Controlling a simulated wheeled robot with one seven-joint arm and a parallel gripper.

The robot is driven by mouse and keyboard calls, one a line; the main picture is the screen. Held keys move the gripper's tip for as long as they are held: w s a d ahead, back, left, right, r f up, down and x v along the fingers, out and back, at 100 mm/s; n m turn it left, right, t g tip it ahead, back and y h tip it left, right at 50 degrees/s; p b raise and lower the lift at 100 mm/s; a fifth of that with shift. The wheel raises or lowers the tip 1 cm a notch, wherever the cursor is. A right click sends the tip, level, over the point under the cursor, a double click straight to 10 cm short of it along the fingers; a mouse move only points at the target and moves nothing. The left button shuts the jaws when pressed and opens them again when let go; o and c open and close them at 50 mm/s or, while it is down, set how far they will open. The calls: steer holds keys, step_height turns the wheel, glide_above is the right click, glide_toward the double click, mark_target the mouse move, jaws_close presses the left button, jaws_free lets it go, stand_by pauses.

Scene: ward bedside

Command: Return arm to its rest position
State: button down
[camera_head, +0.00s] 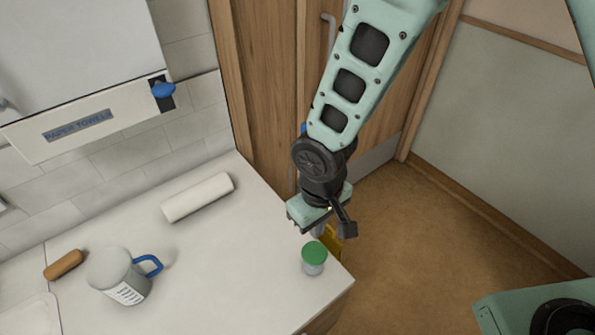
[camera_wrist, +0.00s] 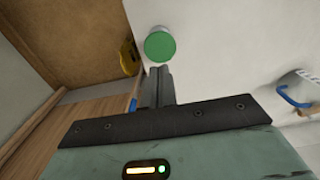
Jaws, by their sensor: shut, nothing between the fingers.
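My gripper (camera_head: 318,232) hangs at the end of my arm near the right edge of the white counter (camera_head: 215,270). In the wrist view its fingers (camera_wrist: 158,72) are together with nothing between them. A small clear container with a green lid (camera_head: 314,254) stands upright on the counter near its right corner, just below my gripper in the head view. The green lid also shows in the wrist view (camera_wrist: 160,46), just beyond the fingertips. I cannot tell from these views whether they touch.
A paper towel dispenser (camera_head: 85,120) hangs on the tiled wall. A yellow object (camera_head: 333,243) shows behind my gripper. Open floor (camera_head: 440,260) lies right.

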steer(key=s+d+r+n+b, duration=0.1)
steer(key=s+d+r+b, duration=0.4)
steer(key=s+d+b, duration=0.3)
steer(key=s+b, duration=0.3)
steer(key=b, duration=0.1)
steer(key=shift+s+r+y+b, duration=0.15)
steer(key=shift+y+b, duration=0.15)
